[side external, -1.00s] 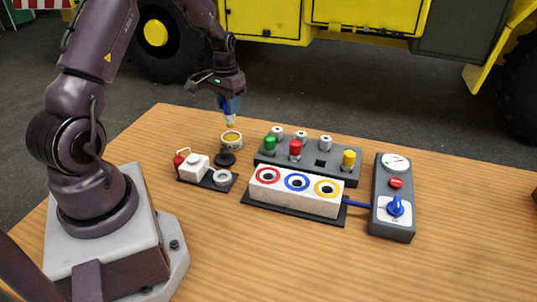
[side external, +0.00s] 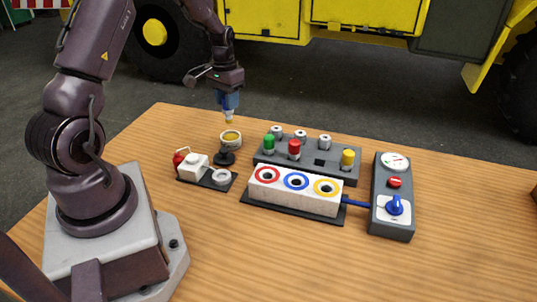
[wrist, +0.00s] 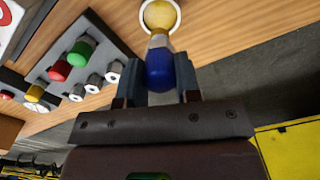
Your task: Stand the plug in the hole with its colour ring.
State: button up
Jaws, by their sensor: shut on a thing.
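My gripper (side external: 228,101) is shut on the plug, pointing down above the table's back left. In the wrist view the plug (wrist: 159,68) has a rounded blue body and a pale collar between the two fingers. In the side view a small yellow tip (side external: 229,120) shows below the fingers. It hangs just above a cup with a yellow inside (side external: 231,137), apart from it. The white block (side external: 296,200) has three holes in its top, with a red ring (side external: 267,174), a blue ring (side external: 296,181) and a yellow ring (side external: 326,188).
Behind the block is a dark rack (side external: 266,153) with green, red and yellow caps and several grey fittings. A control box (side external: 393,225) with a gauge and blue knob stands right. A small plate (side external: 207,181) with a white box lies left. The front table is clear.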

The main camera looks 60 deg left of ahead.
notch_tip(320, 180, up, 9)
jog(key=shift+r, duration=0.2)
jog(key=w+d+m, duration=0.3)
jog(key=w+d, duration=0.2)
jog(key=d, duration=0.8)
jog(key=m, duration=0.3)
send_over(307, 193)
jog(key=a, duration=0.4)
notch_tip(307, 193, down, 10)
jog(key=shift+a, duration=0.15)
jog(key=shift+s+f, duration=0.1)
jog(key=shift+f, duration=0.9)
jog(key=shift+f, duration=0.75)
jog(key=o, duration=1)
